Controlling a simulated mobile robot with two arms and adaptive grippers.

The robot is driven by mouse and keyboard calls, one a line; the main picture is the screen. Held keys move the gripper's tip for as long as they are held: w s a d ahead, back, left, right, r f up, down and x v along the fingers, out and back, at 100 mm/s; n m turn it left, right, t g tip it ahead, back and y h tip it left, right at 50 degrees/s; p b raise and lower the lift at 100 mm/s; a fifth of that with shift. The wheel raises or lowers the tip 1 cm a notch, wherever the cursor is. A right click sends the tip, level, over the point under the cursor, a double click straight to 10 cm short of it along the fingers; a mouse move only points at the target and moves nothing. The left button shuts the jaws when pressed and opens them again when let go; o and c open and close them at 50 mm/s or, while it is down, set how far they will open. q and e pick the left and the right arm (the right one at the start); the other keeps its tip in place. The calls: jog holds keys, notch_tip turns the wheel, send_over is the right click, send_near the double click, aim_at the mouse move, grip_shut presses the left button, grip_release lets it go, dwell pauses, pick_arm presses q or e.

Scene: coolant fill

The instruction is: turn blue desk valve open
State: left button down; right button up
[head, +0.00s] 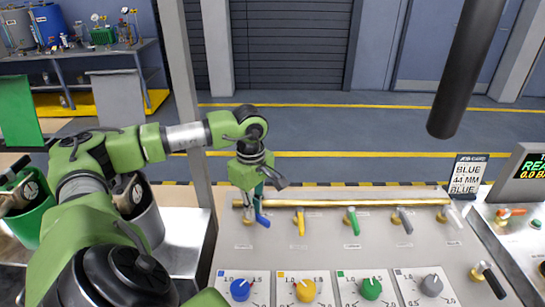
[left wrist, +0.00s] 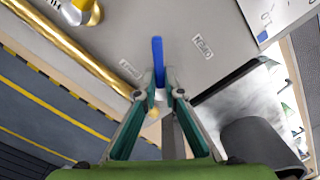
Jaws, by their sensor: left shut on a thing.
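The blue desk valve has a blue lever handle (head: 262,220) at the left end of a row of valves along a brass pipe (head: 330,203). In the left wrist view the blue handle (left wrist: 158,58) points up the picture, between an OPEN label (left wrist: 203,47) and another small label (left wrist: 131,68). My left gripper (head: 260,191) reaches down to this valve from above. In the left wrist view its green fingers (left wrist: 160,88) are closed on the handle's near end. The valve body is mostly hidden by the fingers. My right gripper is not in view.
Yellow (head: 301,222), green (head: 352,221) and grey (head: 403,220) valve levers stand to the right on the pipe. Coloured knobs, such as the blue knob (head: 240,290), line the panel's front. A sign (head: 466,174) reads BLUE, 44 MM. A lit display (head: 533,166) stands far right.

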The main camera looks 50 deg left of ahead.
pick_arm(q)
jog(key=shift+s+f+m+b, duration=0.2)
jog(key=shift+m+b, duration=0.4)
jog(key=shift+m, duration=0.4)
jog(key=m+b, duration=0.1)
jog(key=m, duration=0.1)
jog(key=shift+s+m+b, duration=0.25)
jog(key=shift+m+b, duration=0.05)
jog(key=shift+b, duration=0.05)
jog(key=m, duration=0.1)
jog(key=m+b, duration=0.1)
jog(key=shift+s+a+r+m, duration=0.1)
jog(key=shift+s+a+m, duration=0.05)
jog(key=shift+s+m, duration=0.15)
jog(key=shift+s+a+r+m+b, duration=0.1)
jog(key=shift+m+b, duration=0.35)
jog(key=shift+m, duration=0.3)
jog(key=shift+s+a+m+b, duration=0.1)
jog(key=shift+m+b, duration=0.3)
jog(key=shift+m, duration=0.35)
jog(key=c, duration=2.1)
grip_release()
jog(key=shift+c, duration=0.2)
